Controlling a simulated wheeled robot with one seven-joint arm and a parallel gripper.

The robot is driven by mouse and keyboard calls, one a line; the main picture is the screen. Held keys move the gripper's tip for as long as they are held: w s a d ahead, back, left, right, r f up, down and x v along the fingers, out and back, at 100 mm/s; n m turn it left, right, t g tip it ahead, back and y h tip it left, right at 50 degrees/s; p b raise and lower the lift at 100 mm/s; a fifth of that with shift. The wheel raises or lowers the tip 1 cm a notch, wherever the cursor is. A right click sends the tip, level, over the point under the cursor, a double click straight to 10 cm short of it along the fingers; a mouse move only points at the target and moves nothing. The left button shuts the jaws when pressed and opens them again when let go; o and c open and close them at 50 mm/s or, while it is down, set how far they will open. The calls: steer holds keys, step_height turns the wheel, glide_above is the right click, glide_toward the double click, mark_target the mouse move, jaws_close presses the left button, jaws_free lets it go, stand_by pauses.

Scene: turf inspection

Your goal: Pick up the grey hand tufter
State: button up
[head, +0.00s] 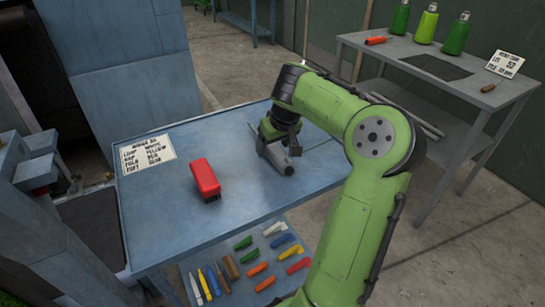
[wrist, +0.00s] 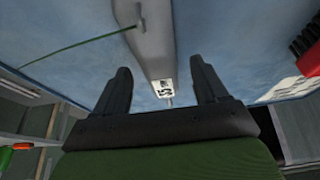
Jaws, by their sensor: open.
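The grey hand tufter (head: 282,164) lies on the blue table (head: 250,192), right of its middle. In the wrist view the tufter's grey body (wrist: 150,42) runs from the top edge down between my fingers, with a small white printed label and a thin tip at its near end. A thin green strand runs from it to the left. My gripper (wrist: 160,66) is open, one finger on either side of the tufter. In the head view my gripper (head: 279,147) is close over the tufter and hides part of it. Whether the fingers touch it I cannot tell.
A red block-shaped tool (head: 205,177) with dark bristles lies left of the tufter. A printed sheet (head: 147,153) lies further left. Several coloured tools lie on a low shelf (head: 236,285) below. A grey bench (head: 475,88) with green bottles (head: 427,24) stands back right.

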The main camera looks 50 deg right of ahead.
steer(key=shift+x, duration=1.1)
steer(key=shift+s+r, duration=0.1)
steer(key=c, duration=1.2)
